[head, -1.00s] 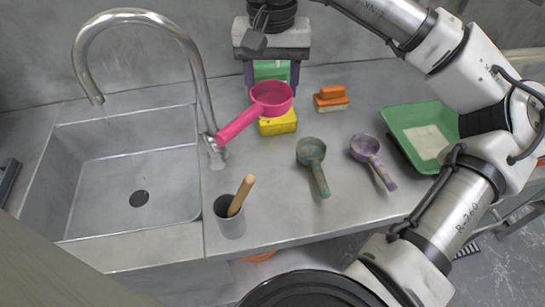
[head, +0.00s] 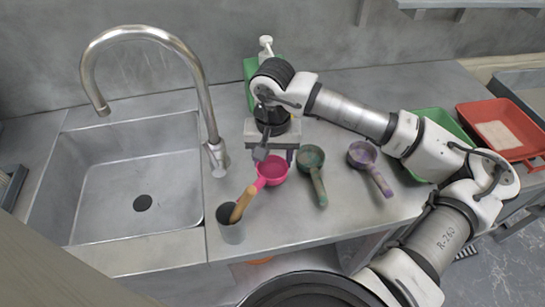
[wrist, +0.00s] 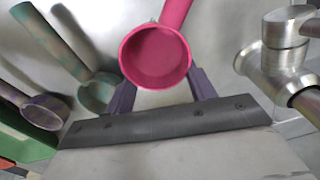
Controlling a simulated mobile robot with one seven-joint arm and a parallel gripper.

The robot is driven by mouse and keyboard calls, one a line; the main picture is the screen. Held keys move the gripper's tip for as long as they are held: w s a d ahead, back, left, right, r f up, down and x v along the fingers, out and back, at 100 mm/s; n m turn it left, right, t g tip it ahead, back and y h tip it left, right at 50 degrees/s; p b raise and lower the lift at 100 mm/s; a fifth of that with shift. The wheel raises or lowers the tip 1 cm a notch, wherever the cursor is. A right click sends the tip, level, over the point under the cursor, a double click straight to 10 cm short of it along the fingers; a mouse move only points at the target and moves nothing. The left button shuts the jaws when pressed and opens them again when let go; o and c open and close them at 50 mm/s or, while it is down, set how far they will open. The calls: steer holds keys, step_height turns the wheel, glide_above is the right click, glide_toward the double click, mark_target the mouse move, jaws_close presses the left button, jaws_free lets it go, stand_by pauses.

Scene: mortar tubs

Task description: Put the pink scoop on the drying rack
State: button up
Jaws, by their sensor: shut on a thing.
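The pink scoop (head: 272,173) is in my gripper (head: 277,156), above the counter right of the sink. Its bowl shows under the gripper and its handle points toward the front left, passing close to the wooden handle in the grey cup. In the wrist view the pink bowl (wrist: 156,56) sits between the two purple fingers, with the handle running up out of the picture. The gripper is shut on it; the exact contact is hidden. I cannot make out a drying rack for certain.
A grey cup (head: 232,231) holds a wooden-handled tool. A green scoop (head: 311,158) and a purple scoop (head: 362,154) lie to the right. The tap (head: 213,155) rises left of my gripper, beside the sink (head: 130,180). A red tray (head: 500,122) is at far right.

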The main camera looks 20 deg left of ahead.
steer(key=shift+f, duration=0.4)
steer(key=o, duration=1.7)
steer(key=shift+c, duration=0.2)
steer(key=shift+p, duration=0.5)
